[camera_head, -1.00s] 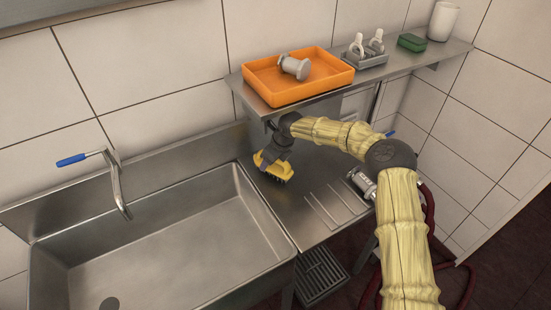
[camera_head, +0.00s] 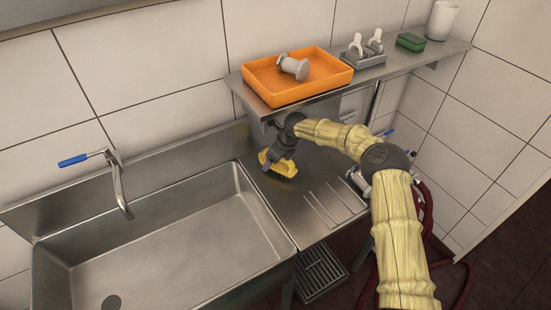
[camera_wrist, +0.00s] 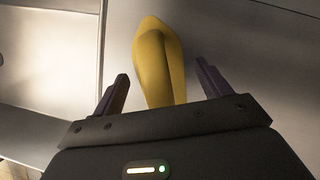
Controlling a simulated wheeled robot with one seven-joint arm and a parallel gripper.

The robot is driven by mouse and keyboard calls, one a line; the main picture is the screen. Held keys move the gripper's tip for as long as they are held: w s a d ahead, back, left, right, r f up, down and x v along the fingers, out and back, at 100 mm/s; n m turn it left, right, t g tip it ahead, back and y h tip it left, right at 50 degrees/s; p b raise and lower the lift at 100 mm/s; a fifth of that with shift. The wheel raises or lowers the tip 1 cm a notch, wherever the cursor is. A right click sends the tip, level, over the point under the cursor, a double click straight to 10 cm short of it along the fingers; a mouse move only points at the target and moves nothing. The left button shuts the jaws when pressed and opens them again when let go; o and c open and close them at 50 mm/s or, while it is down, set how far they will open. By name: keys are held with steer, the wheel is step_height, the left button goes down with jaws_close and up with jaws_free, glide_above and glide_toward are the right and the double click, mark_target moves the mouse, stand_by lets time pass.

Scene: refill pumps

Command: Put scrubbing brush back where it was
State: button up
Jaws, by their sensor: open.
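The yellow scrubbing brush (camera_head: 283,167) rests on the steel drainboard just right of the sink, below the shelf. My gripper (camera_head: 271,156) is right above and behind it, under the shelf's left end. In the wrist view, the brush's yellow handle (camera_wrist: 157,62) lies between the two dark fingers of my gripper (camera_wrist: 163,88). There is a gap on both sides of the handle, so the jaws are open around it and do not grip it. The bristles are mostly hidden in the head view.
The sink basin (camera_head: 165,240) is left of the brush. The shelf (camera_head: 385,68) overhead carries an orange tray (camera_head: 300,90) with a grey part, a small holder (camera_head: 364,59), a green sponge (camera_head: 410,41) and a white cup (camera_head: 442,20). The drainboard's grooved front (camera_head: 325,205) is clear.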

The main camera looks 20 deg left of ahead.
steer(key=shift+r, duration=0.1)
steer(key=shift+r, duration=0.15)
steer(key=s+d+b, duration=0.1)
steer(key=d, duration=0.3)
steer(key=s+d, duration=0.1)
steer(key=d, duration=0.3)
steer(key=s+d+b, duration=0.1)
steer(key=d, duration=0.3)
steer(key=shift+s+r+b, duration=0.3)
steer(key=shift+s+r, duration=0.1)
steer(key=shift+a, duration=0.1)
